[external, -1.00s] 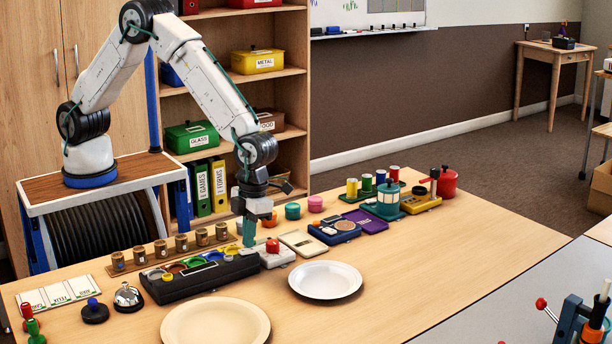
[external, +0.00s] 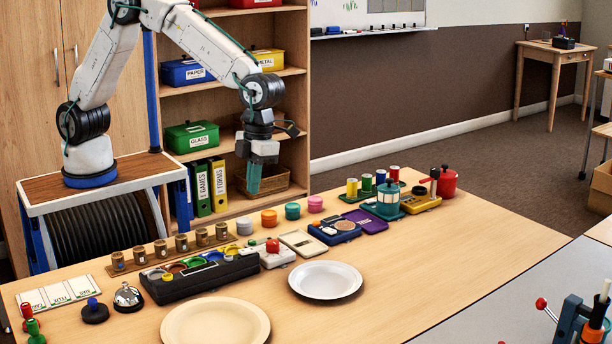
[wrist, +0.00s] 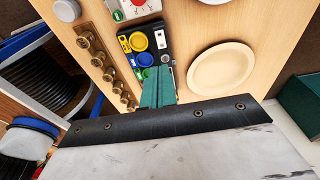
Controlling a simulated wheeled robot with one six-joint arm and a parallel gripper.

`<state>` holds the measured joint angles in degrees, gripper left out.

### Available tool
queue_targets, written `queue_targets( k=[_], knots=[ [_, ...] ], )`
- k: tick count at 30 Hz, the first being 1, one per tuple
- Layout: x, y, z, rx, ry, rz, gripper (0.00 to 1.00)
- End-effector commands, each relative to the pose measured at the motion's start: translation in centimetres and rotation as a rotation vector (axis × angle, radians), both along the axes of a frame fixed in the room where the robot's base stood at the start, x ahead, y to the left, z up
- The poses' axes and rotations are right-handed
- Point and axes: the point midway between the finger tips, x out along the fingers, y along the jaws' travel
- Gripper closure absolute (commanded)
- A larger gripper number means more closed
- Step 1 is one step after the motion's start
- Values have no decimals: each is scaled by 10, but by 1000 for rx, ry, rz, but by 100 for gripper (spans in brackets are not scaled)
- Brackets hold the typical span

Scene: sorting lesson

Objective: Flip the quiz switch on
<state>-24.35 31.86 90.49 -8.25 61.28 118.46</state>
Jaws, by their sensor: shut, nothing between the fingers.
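A black quiz console (external: 200,278) with coloured round buttons lies on the table; its far end also shows in the wrist view (wrist: 161,27). A light grey box with a red knob (external: 272,246) stands at its right end, and part of it shows at the top of the wrist view (wrist: 118,13). I cannot tell which small part is the quiz switch or how it is set. My green-fingered gripper (external: 253,192) is shut and empty, raised well above the table. In the wrist view the fingertips (wrist: 159,70) cover part of the console.
A row of brown stamps on a wooden rack (external: 160,258) stands behind the console. A cream plate (external: 215,322) and a white plate (external: 327,281) lie in front. Coloured tubs (external: 292,211) and other devices stand to the right. The table's front right is clear.

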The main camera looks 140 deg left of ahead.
Motion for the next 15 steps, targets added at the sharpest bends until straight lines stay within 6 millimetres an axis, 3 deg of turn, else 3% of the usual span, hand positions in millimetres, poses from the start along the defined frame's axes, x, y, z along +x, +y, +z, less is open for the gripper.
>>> queue_targets(
  k=[3, 7, 15],
  knots=[
    [0, -1, 0, 0, 0, 0, 100],
    [1, -16, 3, 0, -2, -5, 100],
    [1, -15, 1, 0, -1, -2, 100]
  ],
)
